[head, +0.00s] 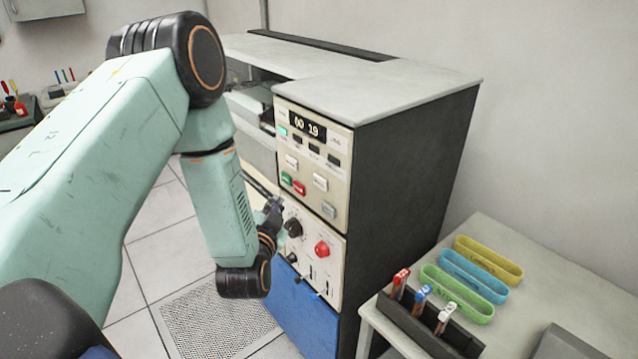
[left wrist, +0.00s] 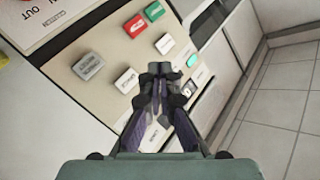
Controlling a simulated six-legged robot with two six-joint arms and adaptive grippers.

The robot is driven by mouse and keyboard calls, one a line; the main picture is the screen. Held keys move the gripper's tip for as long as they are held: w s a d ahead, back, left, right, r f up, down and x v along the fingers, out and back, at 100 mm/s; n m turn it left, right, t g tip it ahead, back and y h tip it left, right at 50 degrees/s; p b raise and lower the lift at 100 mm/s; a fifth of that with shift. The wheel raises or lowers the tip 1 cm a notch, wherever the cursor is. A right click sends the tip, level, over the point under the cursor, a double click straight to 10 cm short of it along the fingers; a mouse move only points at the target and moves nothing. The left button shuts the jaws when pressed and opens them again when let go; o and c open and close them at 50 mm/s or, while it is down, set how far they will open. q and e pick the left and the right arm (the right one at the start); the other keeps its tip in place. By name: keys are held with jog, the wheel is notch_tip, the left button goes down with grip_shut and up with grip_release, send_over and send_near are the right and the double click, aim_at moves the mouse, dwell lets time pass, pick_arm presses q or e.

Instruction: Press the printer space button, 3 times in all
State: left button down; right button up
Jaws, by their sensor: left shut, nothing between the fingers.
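The cream control panel (head: 312,165) stands on the front of a dark cabinet. It carries a green button (head: 286,179), a red button (head: 299,187), two white buttons (head: 320,181) and a grey button (head: 328,209). Their labels are too small to read surely, so I cannot tell which is printer space. My left gripper (head: 275,204) is shut and empty at the panel's left side, partly hidden by its wrist. In the left wrist view its closed fingertips (left wrist: 160,72) appear between the two white buttons (left wrist: 126,80); I cannot tell whether they touch the panel. My right gripper is not in view.
Below the buttons are a black knob (head: 293,227) and a red knob (head: 322,248). A counter display (head: 308,126) reads 00 19. Open tiled floor lies left of the cabinet.

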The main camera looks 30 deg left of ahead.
pick_arm(q)
jog(key=shift+w, duration=0.1)
jog(key=b, duration=0.4)
send_near(314, 181)
jog(key=shift+s+a+x, duration=0.1)
jog(key=shift+a+x, duration=0.05)
jog(key=shift+x, duration=0.7)
jog(key=shift+s+a+x, duration=0.1)
jog(key=shift+a+x, duration=0.1)
jog(key=shift+x, duration=0.65)
jog(key=shift+s+a+x, duration=0.1)
jog(key=shift+a+x, duration=0.05)
jog(key=shift+x, duration=0.7)
jog(key=shift+w+f, duration=0.1)
jog(key=shift+w, duration=0.1)
jog(key=shift+w+d, duration=0.2)
jog(key=shift+w, duration=0.15)
jog(key=shift+w+d, duration=0.15)
jog(key=shift+w, duration=0.2)
jog(key=shift+s, duration=0.1)
jog(key=shift+s+a+p, duration=0.3)
jog(key=shift+s+p, duration=0.05)
jog(key=shift+s, duration=0.3)
